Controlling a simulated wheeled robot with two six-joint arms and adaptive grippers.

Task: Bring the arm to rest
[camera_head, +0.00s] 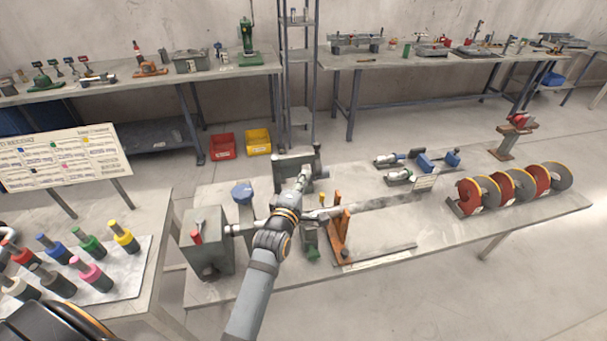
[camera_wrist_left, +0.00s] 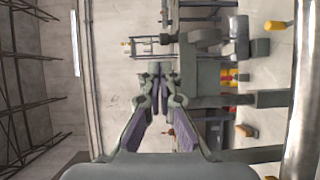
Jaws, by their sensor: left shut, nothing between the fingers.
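My left arm comes in from the bottom of the head view and reaches over the middle table. My left gripper (camera_head: 304,173) is at its end, pointing away from me, in front of a grey machine block (camera_head: 290,174) on the table's far side. In the left wrist view the gripper (camera_wrist_left: 156,70) has its fingertips together, with nothing seen between them. I cannot tell whether the gripper touches the block. My right gripper does not show in either view.
Colored-top tools (camera_head: 124,237) stand on the left table. Red (camera_head: 222,146) and yellow (camera_head: 258,141) bins sit on the floor. A shelf rack (camera_head: 299,80) stands behind.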

